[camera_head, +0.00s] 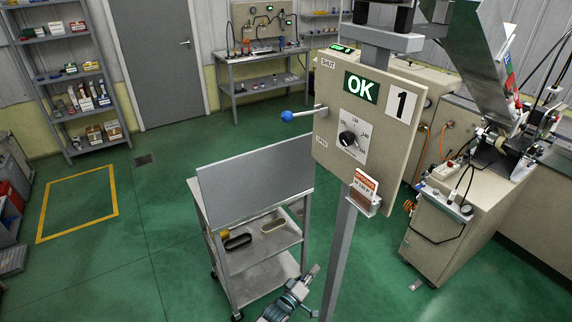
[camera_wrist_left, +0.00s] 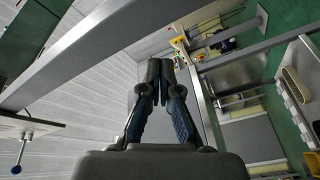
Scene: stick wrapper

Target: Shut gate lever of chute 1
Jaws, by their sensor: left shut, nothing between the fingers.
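The gate lever (camera_head: 303,114) sticks out to the left from the side of the beige chute 1 panel (camera_head: 330,150). It ends in a blue ball knob (camera_head: 286,116) and lies nearly level, below the SHUT label (camera_head: 327,63) and above a lower, hard-to-read label. The knob also shows in the left wrist view (camera_wrist_left: 16,169), at the lower left. My left gripper (camera_head: 313,271) is at the bottom of the head view, well below the lever and apart from it. In the left wrist view its fingers (camera_wrist_left: 160,66) are together and empty. My right gripper is not in view.
A grey post (camera_head: 340,250) carries the panel, which has a lit OK sign (camera_head: 361,87) and a dial (camera_head: 347,138). A grey cart (camera_head: 265,262) with a raised board stands left of the post. A machine (camera_head: 455,215) stands to the right.

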